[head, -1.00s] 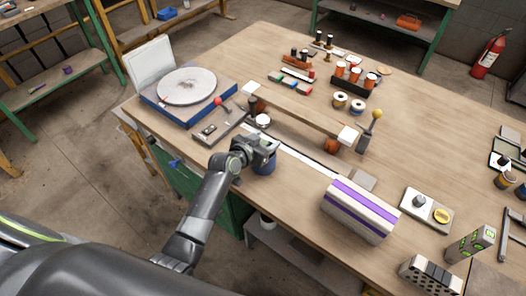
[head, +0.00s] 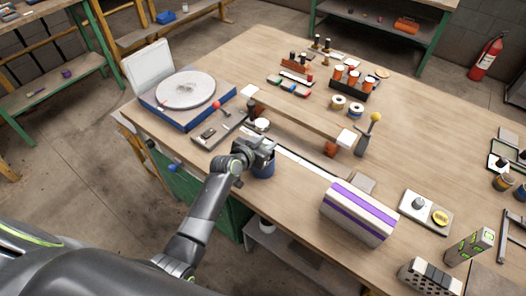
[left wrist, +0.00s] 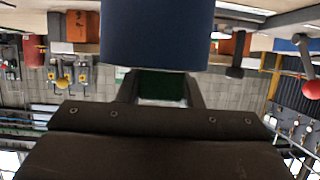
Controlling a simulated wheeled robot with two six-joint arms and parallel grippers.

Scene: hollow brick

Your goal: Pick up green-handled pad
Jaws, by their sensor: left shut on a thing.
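My left gripper (head: 264,152) is at the near long edge of the workbench, shut on a dark green handle (left wrist: 162,87) that shows between its fingers in the left wrist view. A dark blue rounded body (left wrist: 157,34) adjoins the handle and fills the upper middle of that view. In the head view this blue body of the pad (head: 263,169) shows just below my gripper, its top hidden by the fingers. I cannot tell whether it touches the bench. My right gripper is out of view.
A blue-based turntable (head: 187,92), a red-knobbed lever plate (head: 220,130) and a long wooden bar (head: 300,115) lie beyond my gripper. A white-and-purple block (head: 358,213) stands to the right, near the edge.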

